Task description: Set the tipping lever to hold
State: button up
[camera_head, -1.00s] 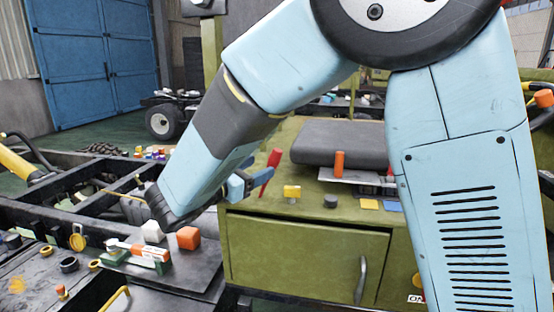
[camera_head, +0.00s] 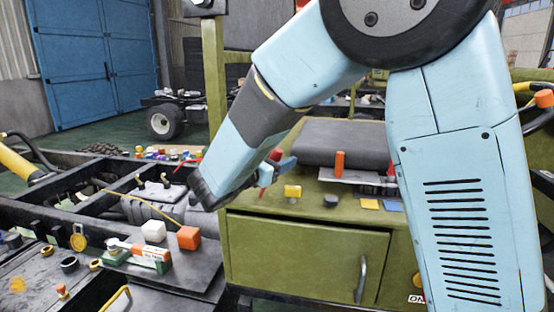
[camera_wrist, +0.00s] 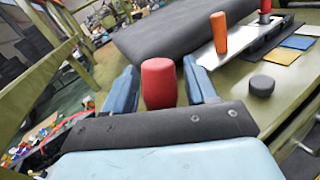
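A lever with a red handle (camera_head: 276,155) stands at the left end of the olive cabinet top. In the wrist view the red handle (camera_wrist: 158,83) is upright between my two blue fingers, with a visible gap at the right finger and a narrow one at the left. My gripper (camera_head: 274,171) is open around or just behind the handle; depth is hard to judge. The lever's lower part and base are hidden by my gripper. No hold marking can be read.
An orange-handled lever (camera_head: 340,163) stands to the right, beside the dark seat pad (camera_head: 340,140). White (camera_head: 153,231) and orange (camera_head: 188,238) cubes lie lower left.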

grip_shut()
dwell(0.3)
